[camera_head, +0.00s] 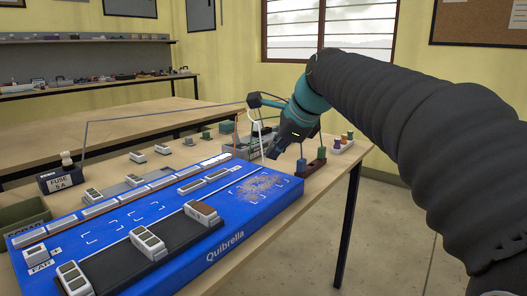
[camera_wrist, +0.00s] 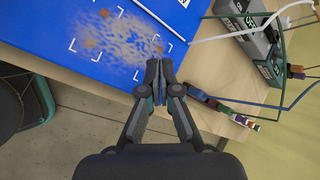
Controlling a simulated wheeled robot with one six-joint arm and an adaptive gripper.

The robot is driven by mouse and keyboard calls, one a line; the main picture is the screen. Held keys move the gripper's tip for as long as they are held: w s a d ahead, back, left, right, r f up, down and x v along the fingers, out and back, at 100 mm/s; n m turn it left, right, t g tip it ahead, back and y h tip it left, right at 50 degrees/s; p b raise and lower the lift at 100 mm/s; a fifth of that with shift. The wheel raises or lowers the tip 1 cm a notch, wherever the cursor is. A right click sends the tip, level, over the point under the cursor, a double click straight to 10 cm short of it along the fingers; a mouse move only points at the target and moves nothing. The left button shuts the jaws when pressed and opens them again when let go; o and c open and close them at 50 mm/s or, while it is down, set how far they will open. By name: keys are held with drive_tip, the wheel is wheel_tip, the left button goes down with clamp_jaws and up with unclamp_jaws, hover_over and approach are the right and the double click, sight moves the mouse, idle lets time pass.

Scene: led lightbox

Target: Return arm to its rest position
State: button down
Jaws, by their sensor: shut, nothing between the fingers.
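My arm (camera_head: 420,130) reaches in from the right in the head view and extends over the far right end of the blue Quibrella board (camera_head: 190,262). My gripper (camera_head: 275,151) points down near that end, beside the grey-green box with cables. In the wrist view my gripper (camera_wrist: 159,72) is shut and empty, its fingertips over the blue board's edge (camera_wrist: 120,85) near a worn, brownish patch (camera_wrist: 120,40). Whether the fingertips touch the board cannot be told.
A box with cables (camera_wrist: 268,62) stands close to the gripper. Coloured plugs (camera_head: 346,138) sit at the table's right edge. A fuse box (camera_head: 62,177) and a scrap bin (camera_head: 22,215) stand at the left. Floor to the right of the table is clear.

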drive_tip(key=s+d+f+n+h, duration=0.1)
drive_tip(key=s+d+f+n, duration=0.3)
drive_tip(key=s, duration=0.5)
drive_tip(key=s+d+f+n+h, duration=0.2)
drive_tip(key=s+d+f+n, duration=0.2)
drive_tip(key=s+f+n, duration=0.4)
drive_tip(key=s+d+f+n+h, duration=0.1)
drive_tip(key=s+d+f+n, duration=0.4)
drive_tip(key=s+f, duration=0.5)
drive_tip(key=shift+s+n+h, duration=0.3)
drive_tip(key=shift+s+n, duration=0.1)
drive_tip(key=shift+s, duration=0.2)
drive_tip(key=shift+d, duration=0.15)
